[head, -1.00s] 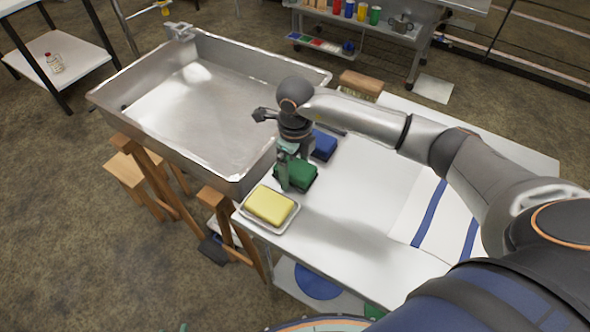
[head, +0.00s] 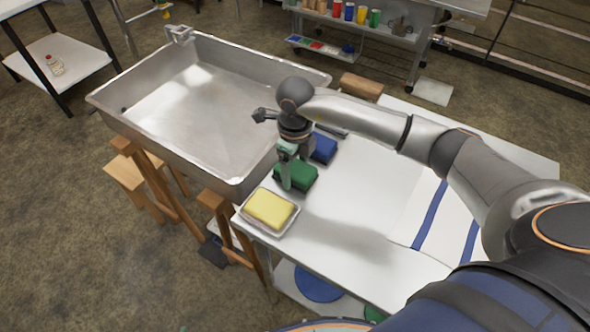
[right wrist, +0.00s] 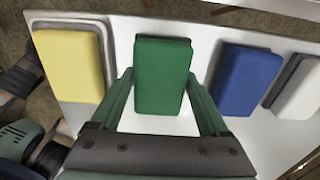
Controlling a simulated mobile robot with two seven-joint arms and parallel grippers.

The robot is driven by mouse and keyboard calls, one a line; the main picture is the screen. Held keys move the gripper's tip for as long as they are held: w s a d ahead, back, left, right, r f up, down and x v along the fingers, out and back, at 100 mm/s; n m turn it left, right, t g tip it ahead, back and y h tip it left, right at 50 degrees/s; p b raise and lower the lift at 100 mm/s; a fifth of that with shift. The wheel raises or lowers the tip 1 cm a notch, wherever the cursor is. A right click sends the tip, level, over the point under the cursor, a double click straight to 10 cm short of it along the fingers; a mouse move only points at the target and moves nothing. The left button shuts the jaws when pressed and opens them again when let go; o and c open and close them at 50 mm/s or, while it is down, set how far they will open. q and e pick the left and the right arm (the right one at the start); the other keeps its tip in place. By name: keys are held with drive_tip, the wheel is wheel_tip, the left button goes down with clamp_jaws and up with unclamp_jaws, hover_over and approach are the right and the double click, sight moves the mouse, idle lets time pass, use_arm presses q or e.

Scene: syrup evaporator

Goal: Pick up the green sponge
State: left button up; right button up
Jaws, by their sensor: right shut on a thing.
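The green sponge (head: 297,176) lies on the white table between a yellow sponge and a blue sponge. My right gripper (head: 287,180) reaches down over it from above. In the right wrist view the green sponge (right wrist: 162,76) stands between the two fingers of my right gripper (right wrist: 162,92), one finger along each long side. The right gripper is shut on it. The sponge looks still down at table level; I cannot tell whether it touches the table. My left gripper does not show in these views.
The yellow sponge (head: 269,208) lies in a tray (head: 284,229) at the near corner of the table (head: 345,225). The blue sponge (head: 322,147) is just behind the green one. A large metal pan (head: 232,184) borders the table on the left.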

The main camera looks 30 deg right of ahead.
drive_tip(key=shift+r, duration=0.45)
drive_tip(key=w+a+r+b, duration=0.2)
drive_tip(key=w+a+r, duration=0.6)
drive_tip(key=w+r, duration=0.3)
drive_tip(key=shift+w+r, duration=0.2)
drive_tip(key=shift+r, duration=0.1)
drive_tip(key=shift+a, duration=0.1)
drive_tip(key=o, duration=0.8)
drive_tip(key=shift+c, duration=0.2)
drive_tip(key=c, duration=0.6)
